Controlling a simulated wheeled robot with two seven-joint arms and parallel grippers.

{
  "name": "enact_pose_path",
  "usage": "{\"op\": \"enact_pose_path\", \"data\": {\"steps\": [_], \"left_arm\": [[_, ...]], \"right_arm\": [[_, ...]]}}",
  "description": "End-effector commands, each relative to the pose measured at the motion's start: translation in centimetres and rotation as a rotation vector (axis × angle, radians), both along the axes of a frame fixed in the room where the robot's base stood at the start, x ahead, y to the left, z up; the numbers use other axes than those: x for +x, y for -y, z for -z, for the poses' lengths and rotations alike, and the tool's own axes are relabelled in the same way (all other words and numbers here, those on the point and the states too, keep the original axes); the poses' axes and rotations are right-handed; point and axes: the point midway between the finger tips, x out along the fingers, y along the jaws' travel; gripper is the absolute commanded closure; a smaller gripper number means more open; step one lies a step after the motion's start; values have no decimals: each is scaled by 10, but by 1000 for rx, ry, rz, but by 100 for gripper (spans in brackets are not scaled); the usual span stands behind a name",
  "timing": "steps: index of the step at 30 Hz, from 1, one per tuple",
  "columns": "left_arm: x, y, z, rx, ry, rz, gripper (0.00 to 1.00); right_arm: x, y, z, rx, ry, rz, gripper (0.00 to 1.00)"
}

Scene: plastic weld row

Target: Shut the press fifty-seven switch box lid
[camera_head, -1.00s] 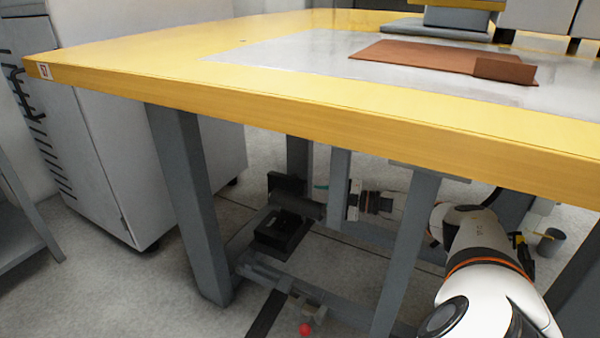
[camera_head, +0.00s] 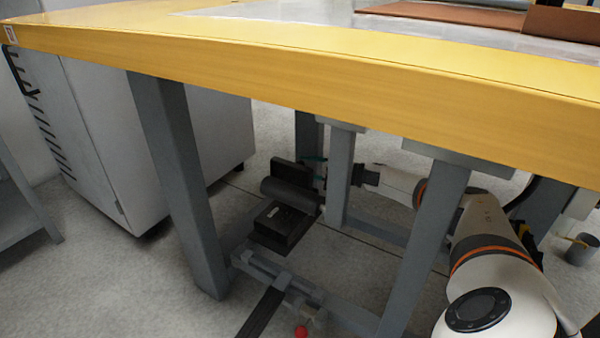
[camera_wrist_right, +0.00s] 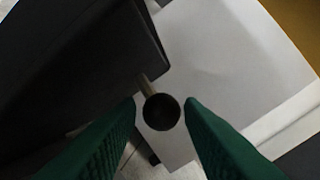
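The black switch box (camera_head: 280,228) sits low under the yellow table, on a grey frame. Its dark lid (camera_head: 292,174) stands raised at the back of the box. My right gripper (camera_head: 316,170) is beside the lid's right end, small and partly hidden by a table leg. In the right wrist view, its green fingers (camera_wrist_right: 161,108) are apart. A round dark knob (camera_wrist_right: 161,113) on a short brass-coloured stem shows between them, with gaps at both sides. The stem meets a dark body (camera_wrist_right: 75,75) at the left, perhaps the lid. My left gripper is out of view.
The yellow table edge (camera_head: 300,75) passes above my right arm. Grey table legs (camera_head: 178,185) and another leg (camera_head: 425,240) stand around the box. A red ball (camera_head: 301,331) is at the front of the frame. A grey cup (camera_head: 580,249) stands at the right.

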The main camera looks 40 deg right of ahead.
Motion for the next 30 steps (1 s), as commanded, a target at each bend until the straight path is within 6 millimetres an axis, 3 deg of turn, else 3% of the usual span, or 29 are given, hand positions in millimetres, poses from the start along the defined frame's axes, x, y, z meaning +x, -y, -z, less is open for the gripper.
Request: {"op": "enact_pose_path", "data": {"steps": [6, 16, 22, 30], "left_arm": [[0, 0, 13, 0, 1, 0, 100], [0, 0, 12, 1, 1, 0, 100], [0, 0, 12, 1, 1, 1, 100], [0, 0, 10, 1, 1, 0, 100]], "right_arm": [[19, -11, 1, 1, 1, 0, 66], [21, -13, 0, 0, 0, 0, 66], [21, -13, 0, 1, -1, 0, 99], [20, -13, -1, -7, 0, 0, 100]]}}
